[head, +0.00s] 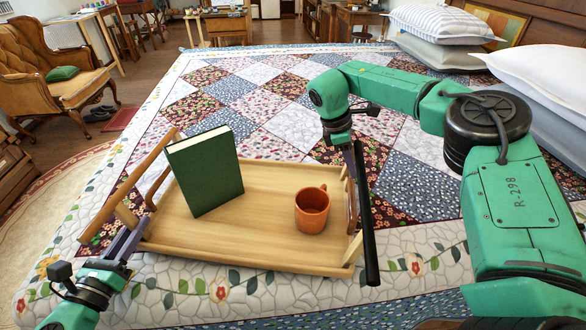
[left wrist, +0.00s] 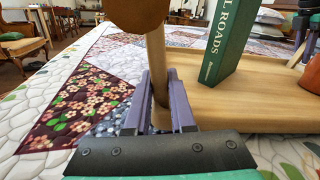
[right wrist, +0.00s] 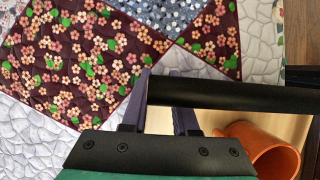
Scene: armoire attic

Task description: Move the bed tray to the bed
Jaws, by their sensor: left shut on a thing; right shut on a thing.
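The wooden bed tray (head: 262,185) is over the quilt near the bed's front edge; whether its underside touches the quilt is unclear. A green book (head: 207,172) stands upright on its left part, and an orange mug (head: 312,209) stands on its right part. My left gripper (head: 128,232) is shut on a wooden post (left wrist: 157,65) at the tray's left end. My right gripper (head: 354,160) is shut on the dark bar (head: 369,240) at the tray's right end.
The patchwork bed (head: 260,80) is clear behind the tray. Stacked pillows (head: 445,25) lie at the back right, with more white pillows (head: 545,75) at the right edge. An armchair (head: 50,65) with a green cushion stands left of the bed.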

